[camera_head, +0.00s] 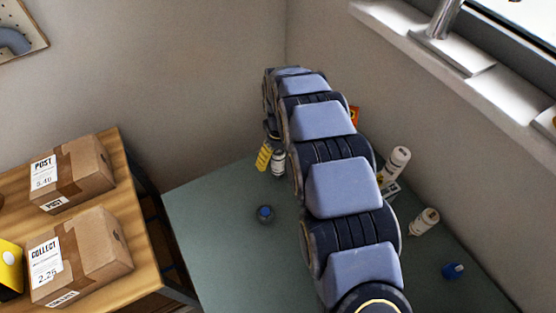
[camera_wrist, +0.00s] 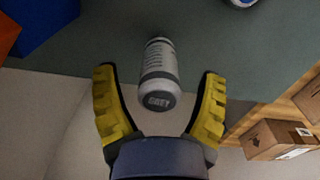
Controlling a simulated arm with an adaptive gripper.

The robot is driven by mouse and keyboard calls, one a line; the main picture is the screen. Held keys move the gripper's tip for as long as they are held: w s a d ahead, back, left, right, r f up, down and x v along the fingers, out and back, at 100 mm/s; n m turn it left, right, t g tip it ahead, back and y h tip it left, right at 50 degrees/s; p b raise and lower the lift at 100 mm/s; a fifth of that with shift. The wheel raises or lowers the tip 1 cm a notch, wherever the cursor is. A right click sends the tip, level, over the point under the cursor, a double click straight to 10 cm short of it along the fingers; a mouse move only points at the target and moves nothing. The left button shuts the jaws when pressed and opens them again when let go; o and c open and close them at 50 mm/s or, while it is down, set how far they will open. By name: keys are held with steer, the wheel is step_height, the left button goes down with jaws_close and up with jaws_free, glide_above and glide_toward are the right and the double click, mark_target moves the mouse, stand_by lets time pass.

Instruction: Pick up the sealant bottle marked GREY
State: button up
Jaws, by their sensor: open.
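The sealant bottle marked GREY (camera_wrist: 160,62) is white with a grey cap that carries the word GREY. In the wrist view it lies between the two yellow fingers of my gripper (camera_wrist: 158,78), with a gap on each side. My gripper is open. In the head view the bottle (camera_head: 278,163) stands near the back of the green table, beside a yellow finger of my gripper (camera_head: 265,155). My arm hides the rest of the gripper there. Two other white bottles stand to the right, one farther back (camera_head: 398,160) and one nearer (camera_head: 424,221); their markings are unreadable.
The green table (camera_head: 215,235) is clear at its left front. A dark round item with a blue top (camera_head: 265,214) and a blue item (camera_head: 453,270) stand on it. An orange item (camera_head: 354,116) is partly hidden behind my arm. Cardboard boxes (camera_head: 82,255) sit on a wooden surface at left.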

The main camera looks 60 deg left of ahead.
steer(key=c, duration=1.2)
steer(key=shift+r, duration=0.2)
